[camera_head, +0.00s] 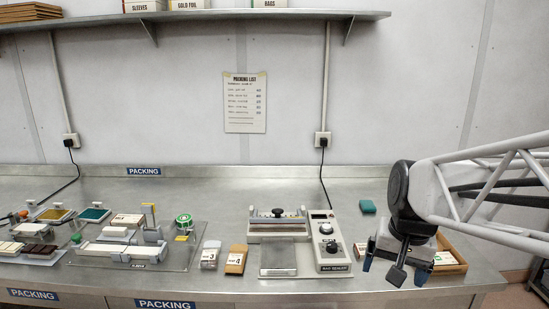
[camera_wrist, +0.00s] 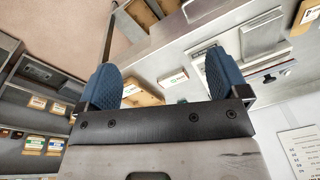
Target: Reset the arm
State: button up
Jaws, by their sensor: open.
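My gripper (camera_head: 393,270) hangs at the right end of the packing bench in the head view, in front of a wooden tray. Its two blue fingertips stand wide apart with nothing between them. In the wrist view my gripper (camera_wrist: 158,85) shows both blue fingers spread and empty. My arm reaches in from the right edge of the head view. Part of the wooden tray (camera_head: 456,250) is hidden behind the gripper.
Packets (camera_head: 236,259) and a jig plate (camera_head: 185,262) lie further left. A shelf (camera_head: 230,15) runs above. The steel bench (camera_head: 330,285) has a clear front strip.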

jog(key=s+a+f+n+t, duration=0.1)
jog(key=s+a+n, duration=0.3)
jog(key=s, duration=0.6)
jog(key=shift+s+f, duration=0.25)
jog(key=shift+f, duration=0.35)
